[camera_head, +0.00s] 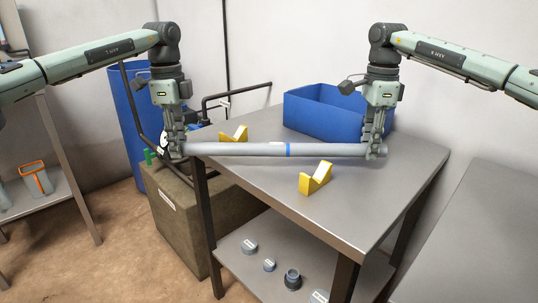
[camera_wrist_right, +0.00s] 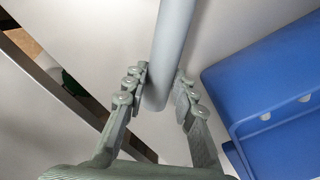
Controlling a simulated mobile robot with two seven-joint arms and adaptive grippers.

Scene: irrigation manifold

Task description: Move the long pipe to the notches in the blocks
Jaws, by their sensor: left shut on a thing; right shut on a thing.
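The long grey pipe (camera_head: 245,149) with a blue band is held level above the table (camera_head: 400,170), spanning between my two grippers. My left gripper (camera_head: 176,150) is shut on its left end, out past the table's left edge. My right gripper (camera_head: 375,151) is shut on its right end, over the tabletop. In the right wrist view the pipe (camera_wrist_right: 170,50) lies between the fingers of the right gripper (camera_wrist_right: 160,95). Two yellow notched blocks stand on the table: one (camera_head: 316,178) in front of the pipe, the other (camera_head: 234,135) behind it. Both notches look empty.
A blue bin (camera_head: 325,111) stands at the back of the table, close behind my right gripper; it also shows in the right wrist view (camera_wrist_right: 265,90). A brown box (camera_head: 185,215) stands left of the table. Small fittings (camera_head: 292,279) lie on the lower shelf.

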